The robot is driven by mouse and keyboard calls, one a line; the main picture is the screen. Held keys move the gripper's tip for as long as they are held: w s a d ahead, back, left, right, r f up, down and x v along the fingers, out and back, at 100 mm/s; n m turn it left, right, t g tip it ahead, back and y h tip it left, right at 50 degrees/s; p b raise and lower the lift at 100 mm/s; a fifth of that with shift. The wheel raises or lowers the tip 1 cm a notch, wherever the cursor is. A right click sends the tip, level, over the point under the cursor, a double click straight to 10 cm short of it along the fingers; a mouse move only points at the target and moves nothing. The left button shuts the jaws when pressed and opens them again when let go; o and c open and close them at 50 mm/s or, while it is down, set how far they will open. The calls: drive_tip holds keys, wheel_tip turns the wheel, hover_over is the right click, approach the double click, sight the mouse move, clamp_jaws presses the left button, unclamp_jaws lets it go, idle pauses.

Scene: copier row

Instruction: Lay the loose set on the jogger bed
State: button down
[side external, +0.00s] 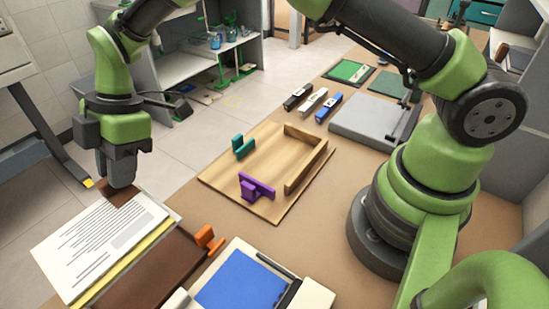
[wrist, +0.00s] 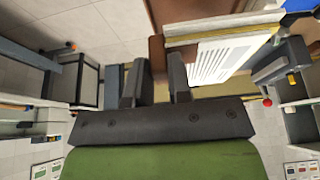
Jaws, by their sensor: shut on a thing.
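The loose set (side external: 100,240) is a stack with a white printed page on top and a yellow layer below. My gripper (side external: 118,190) points down and is shut on a brown piece at the set's far end. In the wrist view this brown piece lies between the two fingers (wrist: 157,85), with the set (wrist: 215,60) stretching away to the right. The jogger bed (side external: 222,180) is a light wooden board with a raised fence, a teal stop (side external: 243,146) and a purple stop (side external: 256,187). No papers lie on it. The set is left of the bed, apart from it.
A brown board (side external: 150,270) with an orange clip (side external: 208,238) lies close beside the set. A blue-topped device (side external: 240,282) is at the front. Several small staplers (side external: 313,101) and a grey flat machine (side external: 370,125) stand behind the bed. Floor shows left of the table.

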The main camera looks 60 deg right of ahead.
idle(0.4)
drive_tip(key=w+d+f, duration=0.1)
drive_tip(key=w+d, duration=0.1)
drive_tip(key=d, duration=1.4)
drive_tip(key=s+d, duration=0.3)
drive_tip(key=d, duration=0.5)
drive_tip(key=s+d+f, duration=0.1)
drive_tip(key=s+d, duration=0.2)
drive_tip(key=d, duration=0.6)
drive_tip(key=shift+s+d+f, duration=0.2)
drive_tip(key=shift+d, duration=0.05)
drive_tip(key=shift+f, duration=0.1)
hover_over(269, 140)
drive_tip(key=d, duration=0.2)
drive_tip(key=shift+f, duration=3.25)
drive_tip(key=shift+f, duration=0.25)
drive_tip(key=c, duration=1)
unclamp_jaws()
